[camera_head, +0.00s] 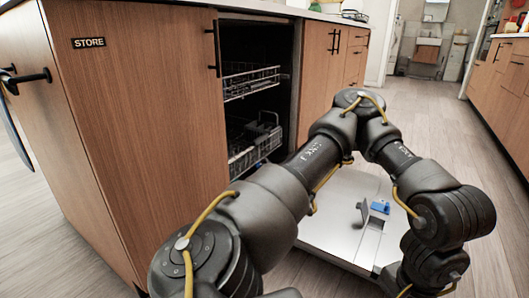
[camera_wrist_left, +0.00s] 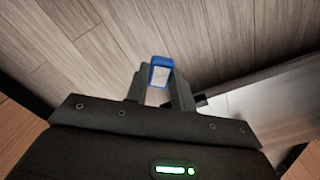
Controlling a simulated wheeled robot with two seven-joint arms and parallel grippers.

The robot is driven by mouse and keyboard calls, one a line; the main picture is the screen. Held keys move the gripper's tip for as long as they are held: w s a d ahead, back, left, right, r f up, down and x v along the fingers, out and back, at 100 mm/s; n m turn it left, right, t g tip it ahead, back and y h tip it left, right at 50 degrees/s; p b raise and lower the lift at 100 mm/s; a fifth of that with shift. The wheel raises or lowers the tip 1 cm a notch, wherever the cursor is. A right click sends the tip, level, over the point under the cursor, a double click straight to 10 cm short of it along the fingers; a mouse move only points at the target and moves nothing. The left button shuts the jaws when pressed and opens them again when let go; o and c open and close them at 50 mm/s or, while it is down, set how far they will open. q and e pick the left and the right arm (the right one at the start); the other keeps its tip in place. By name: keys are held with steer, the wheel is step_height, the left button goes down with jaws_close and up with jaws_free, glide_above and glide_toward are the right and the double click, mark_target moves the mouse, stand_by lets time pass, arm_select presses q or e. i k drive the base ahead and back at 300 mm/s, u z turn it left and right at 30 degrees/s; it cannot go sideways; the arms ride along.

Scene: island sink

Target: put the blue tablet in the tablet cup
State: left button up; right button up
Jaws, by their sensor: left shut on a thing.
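In the left wrist view my left gripper (camera_wrist_left: 160,88) is shut on the blue tablet (camera_wrist_left: 160,74), a small block with a blue rim and a pale face. The tablet is held at the fingertips, with wood floor seen behind it. In the head view my left arm arches over the lowered dishwasher door; its gripper and the held tablet cannot be made out there. My right gripper is not in view.
The dishwasher door (camera_head: 330,225) lies open and low over the floor, also seen in the wrist view (camera_wrist_left: 270,105). Wire racks (camera_head: 252,82) sit inside the dishwasher. A wood cabinet (camera_head: 140,120) stands at left. Open floor (camera_head: 430,120) lies behind and to the right.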

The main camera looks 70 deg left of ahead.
mark_target(375, 227)
steer(key=i, duration=1.25)
steer(key=u, duration=3.3)
